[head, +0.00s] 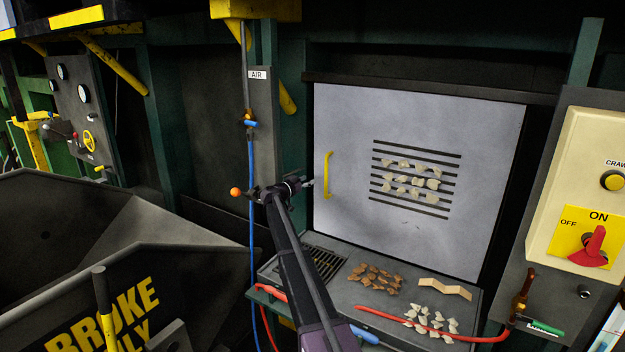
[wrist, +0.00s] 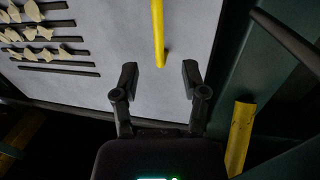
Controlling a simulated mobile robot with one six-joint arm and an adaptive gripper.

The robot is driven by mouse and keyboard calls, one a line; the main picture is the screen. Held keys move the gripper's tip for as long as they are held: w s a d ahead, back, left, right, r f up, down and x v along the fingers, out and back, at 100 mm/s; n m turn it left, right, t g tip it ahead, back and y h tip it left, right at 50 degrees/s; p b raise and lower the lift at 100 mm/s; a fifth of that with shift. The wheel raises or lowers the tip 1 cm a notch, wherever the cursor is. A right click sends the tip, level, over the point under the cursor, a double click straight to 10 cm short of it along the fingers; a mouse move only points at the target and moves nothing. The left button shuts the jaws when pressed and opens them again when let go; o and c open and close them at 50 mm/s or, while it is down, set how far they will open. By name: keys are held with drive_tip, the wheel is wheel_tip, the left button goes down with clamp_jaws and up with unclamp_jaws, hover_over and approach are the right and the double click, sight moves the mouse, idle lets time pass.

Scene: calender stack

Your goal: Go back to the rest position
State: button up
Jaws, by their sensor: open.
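My gripper (wrist: 158,80) is open in the wrist view, with its two dark fingers apart and nothing between them. The end of a yellow handle (wrist: 158,35) shows just beyond the fingertips, apart from them as far as I can tell. In the head view my gripper (head: 310,183) is at the left edge of a grey panel door (head: 350,120), just left of its upright yellow handle (head: 328,175). The door appears closed. Pale scraps (head: 410,180) lie over its dark slots. My dark arm reaches up to it from the bottom middle.
A shelf (head: 350,300) below the door holds brown scraps (head: 375,278), pale scraps (head: 432,321) and a folded tan strip (head: 445,289). A red hose (head: 400,329) crosses its front. A blue hose (head: 252,200) hangs left. A dark bin (head: 130,260) stands left; a red switch (head: 592,247) is right.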

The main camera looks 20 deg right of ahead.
drive_tip(key=shift+s+a, duration=0.15)
drive_tip(key=shift+a, duration=0.25)
drive_tip(key=s+a+f+n+g+y+p, duration=0.1)
drive_tip(key=s+a+f+n+g+y, duration=0.2)
drive_tip(key=s+a+f, duration=0.7)
drive_tip(key=s+a+f+n+g+y, duration=0.1)
drive_tip(key=s+a+f+n+y, duration=0.3)
drive_tip(key=s, duration=1.2)
drive_tip(key=s+a+f+n+g+y, duration=0.1)
drive_tip(key=s+a+n+y, duration=0.2)
drive_tip(key=s+a, duration=0.5)
drive_tip(key=s+a+f+n+g+y+p, duration=0.1)
drive_tip(key=s+a+n+y, duration=0.2)
drive_tip(key=s, duration=1.3)
drive_tip(key=a+y, duration=0.3)
drive_tip(key=a, duration=0.3)
drive_tip(key=shift+s+n+g+y, duration=0.3)
drive_tip(key=shift+g, duration=0.1)
